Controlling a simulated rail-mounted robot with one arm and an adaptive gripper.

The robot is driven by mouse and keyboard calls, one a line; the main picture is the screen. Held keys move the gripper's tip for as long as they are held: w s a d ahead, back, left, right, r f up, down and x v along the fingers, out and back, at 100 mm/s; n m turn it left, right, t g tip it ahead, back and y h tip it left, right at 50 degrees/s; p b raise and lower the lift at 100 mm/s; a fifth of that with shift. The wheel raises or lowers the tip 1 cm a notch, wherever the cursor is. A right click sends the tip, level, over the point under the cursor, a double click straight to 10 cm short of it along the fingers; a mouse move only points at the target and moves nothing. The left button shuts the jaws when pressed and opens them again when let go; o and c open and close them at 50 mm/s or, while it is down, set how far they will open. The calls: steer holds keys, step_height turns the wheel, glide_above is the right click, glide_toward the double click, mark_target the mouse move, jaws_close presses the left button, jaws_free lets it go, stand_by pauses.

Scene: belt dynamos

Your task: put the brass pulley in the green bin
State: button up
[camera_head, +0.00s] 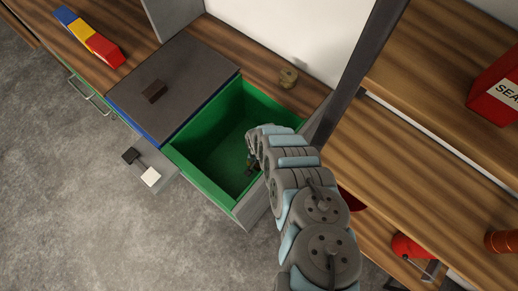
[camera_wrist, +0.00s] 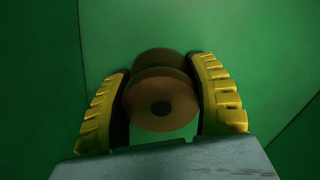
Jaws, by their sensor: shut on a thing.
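The brass pulley (camera_wrist: 162,100) shows in the wrist view as two round brownish discs with a dark centre hole. My gripper (camera_wrist: 162,95) has its yellow ribbed fingers on either side of the pulley and is shut on it. Green walls surround the gripper and pulley in the wrist view. In the head view the green bin (camera_head: 190,170) is open at the top, and my gripper (camera_head: 252,168) reaches down inside it, near its right wall. The pulley is hidden in the head view. I cannot tell whether it touches the bin floor.
A dark lid with a brown handle (camera_head: 154,91) covers the blue-edged bin left of the green one. A small brass-coloured part (camera_head: 288,77) stands on the wood behind. A dark post (camera_head: 360,75) rises to the right. A red box (camera_head: 497,95) is on the right shelf.

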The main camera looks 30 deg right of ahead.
steer(key=o, duration=1.2)
steer(key=shift+o, duration=0.2)
steer(key=shift+w+r+p, duration=0.1)
steer(key=shift+r+p, duration=1.8)
steer(key=shift+r, duration=4.2)
